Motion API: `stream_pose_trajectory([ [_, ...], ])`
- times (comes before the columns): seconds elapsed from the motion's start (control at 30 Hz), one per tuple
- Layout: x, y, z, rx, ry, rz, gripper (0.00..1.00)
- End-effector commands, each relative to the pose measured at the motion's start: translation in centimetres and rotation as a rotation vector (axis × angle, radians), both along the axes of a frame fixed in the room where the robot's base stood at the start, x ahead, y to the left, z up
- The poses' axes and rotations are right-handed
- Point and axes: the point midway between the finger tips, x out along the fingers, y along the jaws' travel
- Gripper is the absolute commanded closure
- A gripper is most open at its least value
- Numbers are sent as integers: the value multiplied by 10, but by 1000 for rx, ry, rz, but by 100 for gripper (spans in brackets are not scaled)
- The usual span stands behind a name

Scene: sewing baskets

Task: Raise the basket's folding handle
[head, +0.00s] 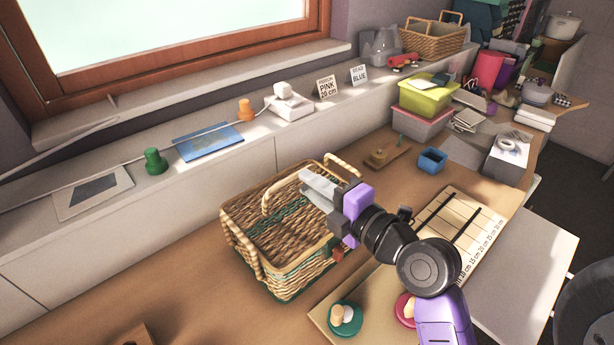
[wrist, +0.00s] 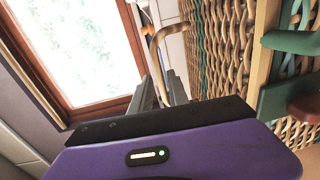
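The wicker basket (head: 285,275) stands on the wooden table, woven in tan with green bands. A curved wicker handle (head: 268,198) shows at its far side, near my fingers. Small loops stand at its left end (head: 245,255) and right end (head: 345,163). My gripper (head: 306,185) is over the basket's opening, its grey fingers pointing left, and looks open. In the wrist view, a tan curved wicker piece (wrist: 157,42) passes close to the fingers (wrist: 150,60), and the basket wall (wrist: 225,50) fills the right. I cannot tell whether the fingers touch the handle.
Behind the basket runs a white ledge with a green spool (head: 155,161), an orange spool (head: 245,110) and cards. A blue box (head: 432,160) and stacked bins (head: 425,100) stand to the right. A board with a green pincushion (head: 346,318) lies in front. The table at front left is mostly clear.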

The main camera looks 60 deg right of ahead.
Motion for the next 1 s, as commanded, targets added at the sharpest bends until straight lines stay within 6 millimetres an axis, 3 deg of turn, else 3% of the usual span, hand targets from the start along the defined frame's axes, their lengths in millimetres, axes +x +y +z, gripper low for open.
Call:
stream_pose_trajectory([
  [0.43,-50,15,6,1,4,2,79],
  [1.0,-58,16,6,-1,1,-1,79],
])
